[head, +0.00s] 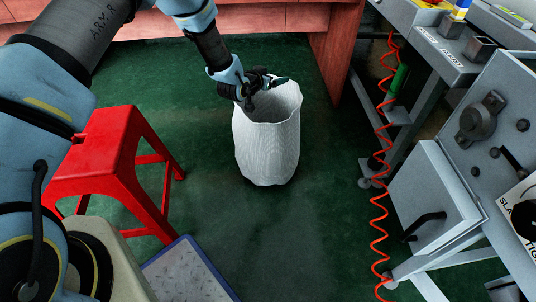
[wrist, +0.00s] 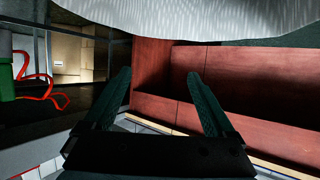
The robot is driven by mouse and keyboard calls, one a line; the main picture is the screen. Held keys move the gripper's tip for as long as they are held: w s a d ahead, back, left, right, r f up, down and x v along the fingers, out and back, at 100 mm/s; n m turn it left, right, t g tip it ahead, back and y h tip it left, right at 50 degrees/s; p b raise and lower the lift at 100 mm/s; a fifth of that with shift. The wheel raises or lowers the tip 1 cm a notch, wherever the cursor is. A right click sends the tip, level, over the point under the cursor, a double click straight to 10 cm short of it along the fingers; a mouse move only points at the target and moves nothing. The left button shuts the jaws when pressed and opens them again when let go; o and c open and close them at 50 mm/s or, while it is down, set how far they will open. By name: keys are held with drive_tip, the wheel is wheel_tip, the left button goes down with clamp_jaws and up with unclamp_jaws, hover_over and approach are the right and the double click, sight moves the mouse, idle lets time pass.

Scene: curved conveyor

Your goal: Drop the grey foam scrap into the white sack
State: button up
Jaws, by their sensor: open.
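The white sack (head: 266,150) stands upright and open-topped on the green floor in the head view. Part of its pale side or rim also fills the top of the wrist view (wrist: 215,18). My gripper (head: 277,82) is at the sack's mouth, over its back-left rim; I cannot tell whether it touches. In the wrist view my gripper (wrist: 157,76) has its two dark fingers spread, with nothing between them. I see no grey foam scrap in either view. The bottom of the sack is hidden.
A red stool (head: 100,155) stands left of the sack, with a blue-edged grey plate (head: 188,275) in front. A wooden bench (head: 290,18) is behind. At right are a grey machine (head: 435,195) and a coiled red hose (head: 379,205). The floor around the sack's front is clear.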

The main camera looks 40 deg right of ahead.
drive_tip(key=p+v, duration=0.1)
drive_tip(key=v, duration=0.9)
drive_tip(key=shift+a+r, duration=0.15)
drive_tip(key=shift+a, duration=0.2)
drive_tip(key=shift+s, duration=0.1)
